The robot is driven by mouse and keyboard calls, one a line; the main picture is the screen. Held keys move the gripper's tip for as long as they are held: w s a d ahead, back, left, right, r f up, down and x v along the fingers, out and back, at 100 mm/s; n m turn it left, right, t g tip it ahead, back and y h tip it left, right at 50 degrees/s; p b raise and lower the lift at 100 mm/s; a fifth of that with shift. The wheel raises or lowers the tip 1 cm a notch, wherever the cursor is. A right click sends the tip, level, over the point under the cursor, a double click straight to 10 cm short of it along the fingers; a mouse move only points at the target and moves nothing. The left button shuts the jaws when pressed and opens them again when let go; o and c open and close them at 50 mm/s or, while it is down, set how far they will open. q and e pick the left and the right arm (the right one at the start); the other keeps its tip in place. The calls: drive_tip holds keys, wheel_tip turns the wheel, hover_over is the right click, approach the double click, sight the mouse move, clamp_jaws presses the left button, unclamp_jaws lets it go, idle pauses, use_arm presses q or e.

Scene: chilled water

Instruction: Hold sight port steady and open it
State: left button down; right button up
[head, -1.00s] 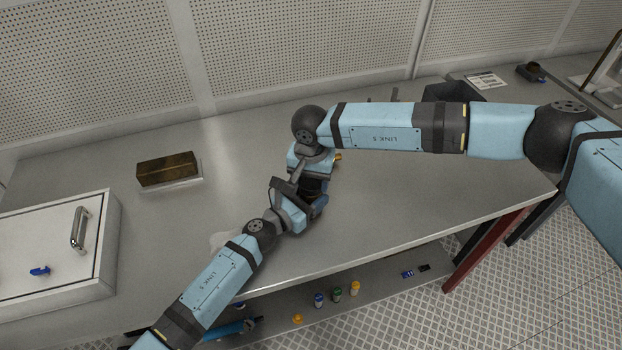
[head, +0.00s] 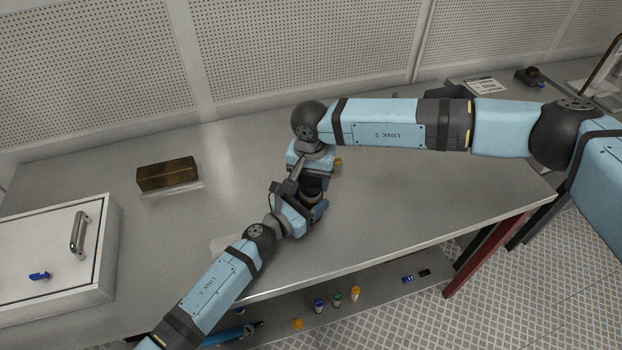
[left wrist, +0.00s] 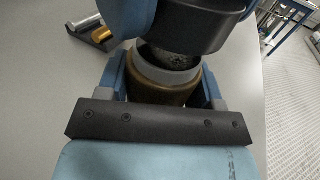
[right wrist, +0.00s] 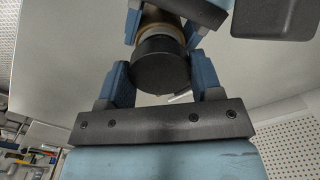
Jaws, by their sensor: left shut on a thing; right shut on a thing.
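The sight port is a short cylinder with a brown body (left wrist: 163,84), a grey ring (left wrist: 165,68) and a black cap (right wrist: 160,64). My left gripper (left wrist: 165,78) is shut on the brown body. My right gripper (right wrist: 161,68) is shut on the black cap from the opposite end. In the head view the port (head: 311,194) shows as a small dark and brown piece between my left gripper (head: 308,212) and right gripper (head: 311,168), above the bench. The grippers hide much of it. I cannot tell whether the cap is loosened.
A brown block (head: 167,174) lies on a clear tray at the left of the bench (head: 395,205). A white lidded box (head: 55,245) stands at the front left. Two small cylinders (left wrist: 95,28) lie in a dark holder. Several small bottles (head: 337,297) stand on the lower shelf.

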sight(311, 180)
drive_tip(key=shift+r, duration=2)
use_arm(q)
drive_tip(key=shift+c, duration=0.9)
unclamp_jaws()
